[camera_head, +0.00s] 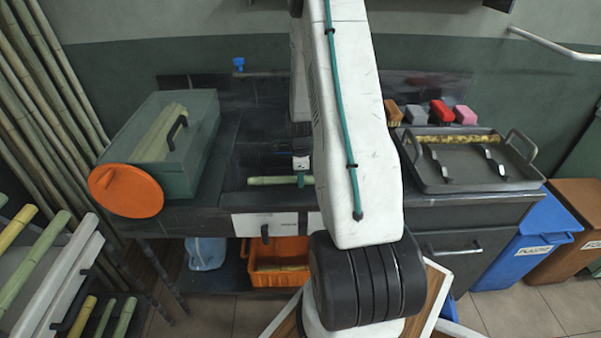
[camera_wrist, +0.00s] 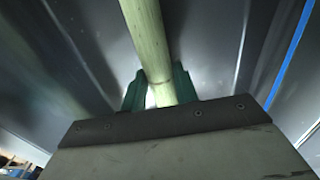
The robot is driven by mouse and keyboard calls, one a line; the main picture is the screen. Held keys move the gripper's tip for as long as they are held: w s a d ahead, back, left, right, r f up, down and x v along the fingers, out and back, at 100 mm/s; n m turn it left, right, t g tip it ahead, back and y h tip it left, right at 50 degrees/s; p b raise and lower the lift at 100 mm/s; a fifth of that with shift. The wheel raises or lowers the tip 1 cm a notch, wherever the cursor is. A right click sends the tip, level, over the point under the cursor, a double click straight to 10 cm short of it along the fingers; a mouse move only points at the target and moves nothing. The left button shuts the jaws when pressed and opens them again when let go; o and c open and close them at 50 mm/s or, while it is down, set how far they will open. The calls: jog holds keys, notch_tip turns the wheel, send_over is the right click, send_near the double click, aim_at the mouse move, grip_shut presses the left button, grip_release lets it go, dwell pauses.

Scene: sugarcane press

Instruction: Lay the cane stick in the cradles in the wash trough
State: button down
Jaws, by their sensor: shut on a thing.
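A pale green cane stick (camera_head: 268,181) is held level in my gripper (camera_head: 304,180), low over the dark middle part of the counter. In the wrist view the stick (camera_wrist: 143,35) runs away between the green fingers (camera_wrist: 160,88), which are shut on it. The dark basin under the blue tap looks like the wash trough (camera_head: 262,145). My arm hides its right part, and I cannot make out the cradles. I cannot tell whether the stick touches anything below it.
A grey-green box (camera_head: 201,139) with cane pieces and an orange disc (camera_head: 126,191) stand left. A grey tray (camera_head: 440,182) with a spotted stick sits right, below several coloured blocks. An orange crate (camera_head: 290,247) is under the counter. Bins (camera_head: 527,245) stand at right.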

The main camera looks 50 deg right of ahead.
jog(key=shift+f, duration=0.15)
jog(key=shift+c, duration=2.1)
grip_release()
jog(key=shift+r, duration=3.55)
